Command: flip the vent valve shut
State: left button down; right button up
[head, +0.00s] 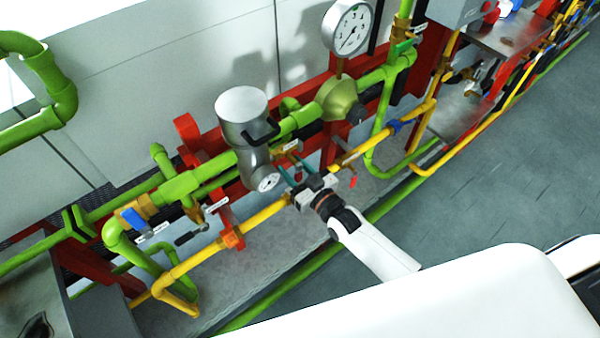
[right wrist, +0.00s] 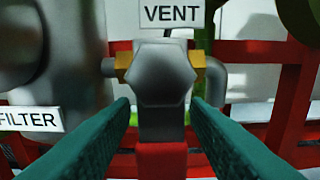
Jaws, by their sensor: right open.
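The vent valve (right wrist: 165,75) fills the middle of the right wrist view, under a white VENT label (right wrist: 170,14). It has a grey hexagonal nut, brass sides and a handle hanging down with a red lower part (right wrist: 162,160). My right gripper (right wrist: 162,104) is open, its teal fingers on either side of the handle; I cannot tell whether they touch it. In the head view my right gripper (head: 291,164) is at the pipework, just below a small label and brass fitting. The valve's handle is hard to make out there. My left gripper is not in view.
A grey filter housing (head: 243,110) stands left of my right gripper, with a FILTER label (right wrist: 30,119). A yellow pipe (head: 266,215) runs close below the gripper. Green pipes, a red frame and a large gauge (head: 348,27) surround it. The grey floor (head: 500,170) is clear.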

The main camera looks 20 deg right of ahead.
jog(key=b+v, duration=0.2)
jog(key=v, duration=1)
jog(key=s+d+f+g+h, duration=0.1)
jog(key=s+d+f+g, duration=0.1)
jog(key=f, duration=0.6)
jog(key=s+d+f+m+g+h, duration=0.1)
jog(key=s+f+g+h, duration=0.15)
jog(key=f, duration=0.65)
jog(key=s+d+f+g+h, duration=0.1)
jog(key=s+d+f+g, duration=0.15)
jog(key=f, duration=0.55)
jog(key=s+f+g+h, duration=0.1)
jog(key=s+f+g, duration=0.3)
jog(key=s+f, duration=0.5)
jog(key=s+f+g, duration=0.5)
jog(key=s+f, duration=0.4)
jog(key=s, duration=0.8)
jog(key=shift+s+h, duration=0.2)
jog(key=shift+h, duration=0.15)
jog(key=shift+a, duration=0.1)
